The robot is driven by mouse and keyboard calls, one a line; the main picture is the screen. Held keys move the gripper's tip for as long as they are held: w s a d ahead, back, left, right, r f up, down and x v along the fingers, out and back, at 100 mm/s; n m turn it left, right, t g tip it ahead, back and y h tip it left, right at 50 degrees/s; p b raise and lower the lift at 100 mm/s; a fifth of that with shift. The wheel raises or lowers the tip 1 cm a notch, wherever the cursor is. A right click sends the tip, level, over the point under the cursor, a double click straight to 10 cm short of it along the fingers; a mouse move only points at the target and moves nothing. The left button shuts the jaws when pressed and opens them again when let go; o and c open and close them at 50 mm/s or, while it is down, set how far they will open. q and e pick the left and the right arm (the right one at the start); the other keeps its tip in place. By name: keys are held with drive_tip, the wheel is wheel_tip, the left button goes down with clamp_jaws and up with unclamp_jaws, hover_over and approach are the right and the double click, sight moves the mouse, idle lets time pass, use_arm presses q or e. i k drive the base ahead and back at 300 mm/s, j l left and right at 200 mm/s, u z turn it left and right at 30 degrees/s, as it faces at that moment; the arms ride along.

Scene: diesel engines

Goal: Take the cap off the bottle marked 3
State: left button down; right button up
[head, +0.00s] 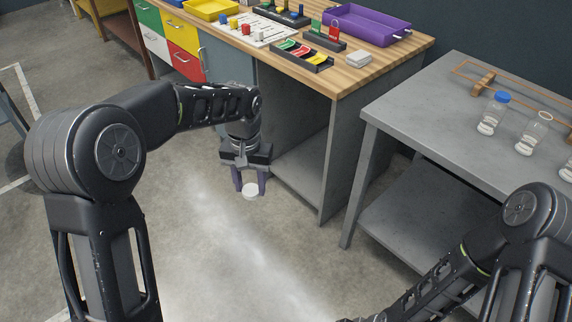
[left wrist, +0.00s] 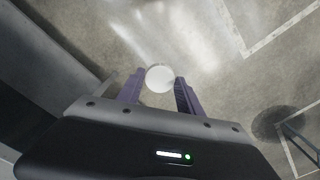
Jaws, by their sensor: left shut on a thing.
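My left gripper (head: 250,188) hangs over the open floor, left of the grey table, and is shut on a small white cap (head: 250,191). The cap also shows between the purple fingers in the left wrist view (left wrist: 159,78). On the grey table stand a clear bottle with a blue cap (head: 488,127), a clear bottle with an open-looking top (head: 532,136), and part of another bottle (head: 567,172) at the right edge. Each of the first two has pale contents at the bottom. I cannot read any numbers on them. My right gripper is out of view.
The grey table (head: 415,98) holds a wooden rack (head: 484,82) behind the bottles. A wooden workbench (head: 345,88) carries a purple tray (head: 367,24), a yellow tray (head: 210,9) and colored blocks. Its side panel is close to my left gripper. The floor below is clear.

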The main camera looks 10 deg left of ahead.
sight(536, 130)
drive_tip(key=z, duration=2.45)
drive_tip(key=i+j, duration=0.1)
drive_tip(key=i, duration=0.2)
drive_tip(key=i+j, duration=0.1)
drive_tip(key=i, duration=0.2)
